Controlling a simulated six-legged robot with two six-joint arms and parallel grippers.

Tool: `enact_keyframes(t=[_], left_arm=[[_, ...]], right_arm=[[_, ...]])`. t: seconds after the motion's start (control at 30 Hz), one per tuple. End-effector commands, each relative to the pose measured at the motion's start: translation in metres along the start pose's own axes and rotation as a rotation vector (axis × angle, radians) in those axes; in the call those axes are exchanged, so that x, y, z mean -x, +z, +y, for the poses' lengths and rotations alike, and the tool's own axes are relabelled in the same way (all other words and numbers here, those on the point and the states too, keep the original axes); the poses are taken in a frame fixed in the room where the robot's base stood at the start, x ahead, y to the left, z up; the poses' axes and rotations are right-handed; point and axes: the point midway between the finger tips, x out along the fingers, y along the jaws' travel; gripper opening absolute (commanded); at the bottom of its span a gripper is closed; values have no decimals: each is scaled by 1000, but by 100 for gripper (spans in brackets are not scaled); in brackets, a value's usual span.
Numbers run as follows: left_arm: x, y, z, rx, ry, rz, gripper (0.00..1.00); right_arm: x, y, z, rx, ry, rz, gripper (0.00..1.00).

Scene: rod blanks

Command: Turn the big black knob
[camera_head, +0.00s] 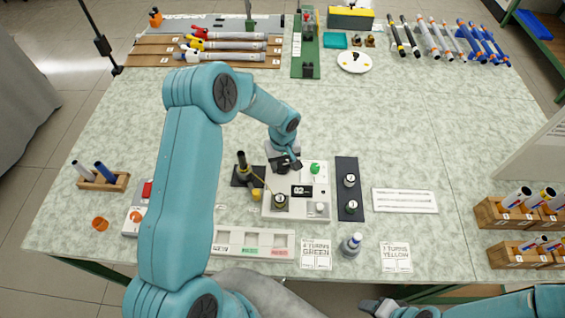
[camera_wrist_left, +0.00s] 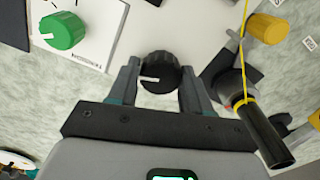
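The big black knob (camera_wrist_left: 160,72) shows in the left wrist view with a white pointer line toward the picture's left. It sits on the white panel (camera_head: 325,188), and in the head view it is mostly hidden by my gripper. My left gripper (camera_head: 285,164) is over the panel's far left part. In the left wrist view its two fingers (camera_wrist_left: 160,82) lie on either side of the knob, close against it, with no clear gap. My right gripper (camera_head: 376,306) is at the bottom edge of the head view, away from the panel; its fingers are unclear.
A green knob (camera_head: 314,168) and a yellow knob (camera_head: 256,195) are near on the panel's sides. A black rod (camera_head: 242,163) with a yellow cord stands left of the panel. A black plate (camera_head: 347,172) with two small cylinders lies right.

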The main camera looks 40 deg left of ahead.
Motion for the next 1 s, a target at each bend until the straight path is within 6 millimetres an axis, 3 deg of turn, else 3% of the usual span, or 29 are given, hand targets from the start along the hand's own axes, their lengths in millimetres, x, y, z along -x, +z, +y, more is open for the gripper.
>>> enact_keyframes(t=[0.03,0.1,0.27,0.63,1.0], left_arm=[[0,0,0,0,0,0,31],[0,0,0,0,0,0,14],[-2,0,0,12,1,1,14],[-6,-2,0,280,3,5,14],[1,-1,-1,356,1,3,14]], right_arm=[[0,0,0,0,0,0,56],[0,0,0,0,0,0,56],[-5,0,2,0,0,0,56],[-67,-1,24,0,0,0,56],[-72,-2,26,0,0,0,56]])
